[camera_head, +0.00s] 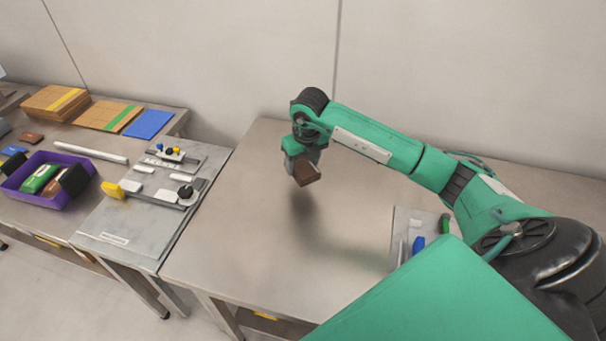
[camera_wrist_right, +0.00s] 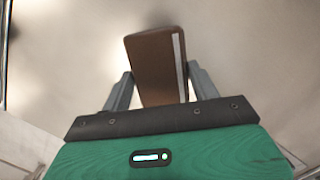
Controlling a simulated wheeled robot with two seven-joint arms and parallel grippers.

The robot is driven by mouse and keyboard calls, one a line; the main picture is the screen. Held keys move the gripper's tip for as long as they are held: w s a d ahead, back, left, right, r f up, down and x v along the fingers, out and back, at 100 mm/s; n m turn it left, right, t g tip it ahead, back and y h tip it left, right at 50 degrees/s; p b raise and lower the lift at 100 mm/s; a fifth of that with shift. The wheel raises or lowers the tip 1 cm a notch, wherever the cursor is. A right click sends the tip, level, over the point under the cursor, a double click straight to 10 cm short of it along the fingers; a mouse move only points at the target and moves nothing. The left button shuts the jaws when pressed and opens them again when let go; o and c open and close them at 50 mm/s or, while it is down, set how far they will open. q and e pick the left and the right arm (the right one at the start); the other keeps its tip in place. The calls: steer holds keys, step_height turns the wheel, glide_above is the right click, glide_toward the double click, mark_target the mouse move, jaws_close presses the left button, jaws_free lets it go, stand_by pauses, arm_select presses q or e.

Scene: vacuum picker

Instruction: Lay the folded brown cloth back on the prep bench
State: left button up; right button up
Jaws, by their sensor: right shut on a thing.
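The folded brown cloth (camera_head: 306,172) hangs in my right gripper (camera_head: 302,162), above the bare steel bench (camera_head: 270,265) in the middle of the head view. In the right wrist view the cloth (camera_wrist_right: 153,62) is a brown block with a pale stripe along one side, and the two grey fingers press on both its sides. A dark shadow lies on the bench below, apart from the cloth. Which bench is the prep bench is not marked. My left gripper is not in view.
On the left, a grey plate with fittings (camera_head: 150,190), a purple bin (camera_head: 75,203), cardboard stacks (camera_head: 55,101) and a blue pad (camera_head: 148,124) cover another bench. A small tray with tools (camera_head: 405,225) sits at the steel bench's right. The steel bench's middle is clear.

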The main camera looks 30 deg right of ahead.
steer(key=shift+f, duration=1.15)
step_height(320, 180, down, 3)
steer(key=shift+f+p, duration=0.15)
steer(key=shift+p, duration=0.25)
steer(key=shift+f, duration=0.35)
steer(key=o, duration=0.9)
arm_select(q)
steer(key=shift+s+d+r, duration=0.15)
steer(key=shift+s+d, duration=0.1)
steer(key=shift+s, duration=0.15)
